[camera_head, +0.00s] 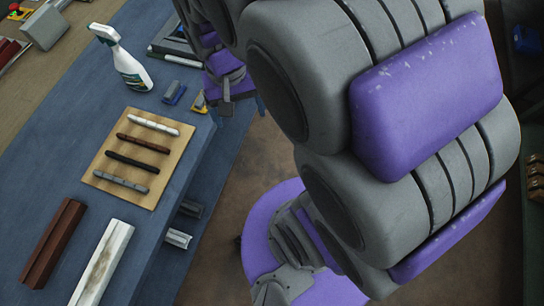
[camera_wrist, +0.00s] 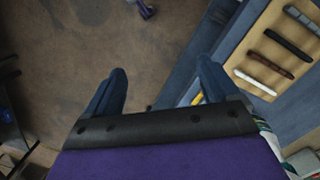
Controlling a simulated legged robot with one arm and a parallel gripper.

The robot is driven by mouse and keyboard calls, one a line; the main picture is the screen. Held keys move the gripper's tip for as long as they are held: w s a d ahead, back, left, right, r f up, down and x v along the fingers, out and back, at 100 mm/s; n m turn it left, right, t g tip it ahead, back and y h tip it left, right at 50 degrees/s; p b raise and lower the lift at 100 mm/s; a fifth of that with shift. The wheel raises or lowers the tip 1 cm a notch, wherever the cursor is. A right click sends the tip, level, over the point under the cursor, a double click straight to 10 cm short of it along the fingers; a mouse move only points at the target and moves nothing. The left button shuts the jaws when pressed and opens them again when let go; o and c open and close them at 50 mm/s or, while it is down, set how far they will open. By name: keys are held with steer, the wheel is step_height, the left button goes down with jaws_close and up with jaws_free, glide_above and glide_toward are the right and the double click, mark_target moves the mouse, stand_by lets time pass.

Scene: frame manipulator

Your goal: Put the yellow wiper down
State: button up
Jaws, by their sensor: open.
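The yellow wiper (camera_head: 199,103) lies on the blue table top close to its edge, in the head view. In the wrist view only a small yellow piece of it (camera_wrist: 196,99) shows beside the right-hand finger; the rest is hidden. My gripper (camera_wrist: 160,82) is open, with its two dark blue fingers wide apart and nothing between them but floor. In the head view my gripper (camera_head: 227,88) is just right of the wiper, past the table edge. I cannot tell whether a finger touches the wiper.
A blue-grey block (camera_head: 174,92) lies just left of the wiper. A white spray bottle (camera_head: 132,70) stands farther left. A wooden board (camera_head: 103,187) with several bars lies nearer, then a brown bar (camera_head: 54,240) and a white bar (camera_head: 104,262). Open floor (camera_head: 238,165) lies right of the table.

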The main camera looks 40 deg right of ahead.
steer(key=s+n, duration=0.4)
steer(key=s, duration=0.9)
steer(key=shift+s+a+f+g, duration=0.15)
steer(key=shift+s+a+g, duration=0.2)
steer(key=shift+a, duration=0.1)
steer(key=shift+o, duration=0.3)
